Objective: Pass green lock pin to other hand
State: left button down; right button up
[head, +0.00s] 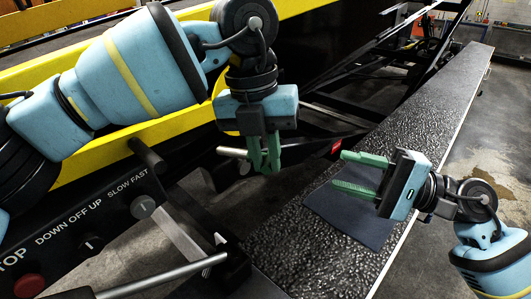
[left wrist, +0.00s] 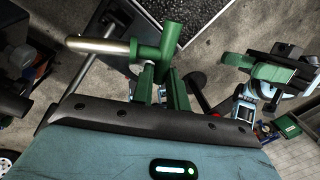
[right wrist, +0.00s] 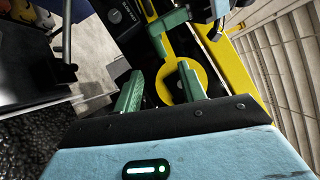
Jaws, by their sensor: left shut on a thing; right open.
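The green lock pin has a green handle and a silver shaft. In the left wrist view its handle (left wrist: 168,42) sits across my left fingertips, and its shaft (left wrist: 98,46) points left. In the head view the shaft (head: 232,152) sticks out left of my left gripper (head: 265,160), which points down and is shut on the pin. Its green fingers partly blend with the handle. My right gripper (head: 350,173) is open and empty, to the right of the pin, with its fingers pointing left towards it. Its open fingers also show in the right wrist view (right wrist: 161,86).
A dark mat (head: 345,217) lies on the black textured ledge (head: 300,235) below my right gripper. A control panel (head: 75,235) with switches and a metal lever (head: 165,275) stand at lower left. Yellow rails (head: 110,140) run behind my left arm. Clear space separates the grippers.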

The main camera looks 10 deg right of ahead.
jog(key=w+d+f+m+t+h, duration=0.1)
jog(key=d+f+m+t+h, duration=0.4)
jog(key=m, duration=1)
jog(key=w+d+f+m+t+h, duration=0.2)
jog(key=d+f+m+t, duration=0.4)
jog(key=m, duration=1)
jog(key=s+d+f+m+g+h, duration=0.1)
jog(key=s+d+f+m+h, duration=0.2)
jog(key=f+m, duration=0.5)
jog(key=s+d+f+m+g+h, duration=0.1)
jog(key=s+f+m+h, duration=0.35)
jog(key=f+m, duration=0.45)
jog(key=s+d+f+m+g+h, duration=0.1)
jog(key=s+d+f+m+h, duration=0.2)
jog(key=f+m, duration=0.5)
jog(key=s+a+f+m+g+y, duration=0.1)
jog(key=s+a+f+m+g, duration=0.2)
jog(key=s+a+f, duration=0.3)
jog(key=s+a+f+m+g, duration=0.3)
jog(key=s+a, duration=0.6)
jog(key=a, duration=0.3)
notch_tip(320, 180, down, 3)
jog(key=shift+s+a+r+m+g+y, duration=0.15)
jog(key=shift+s+m+g+y, duration=0.25)
jog(key=shift+m, duration=0.2)
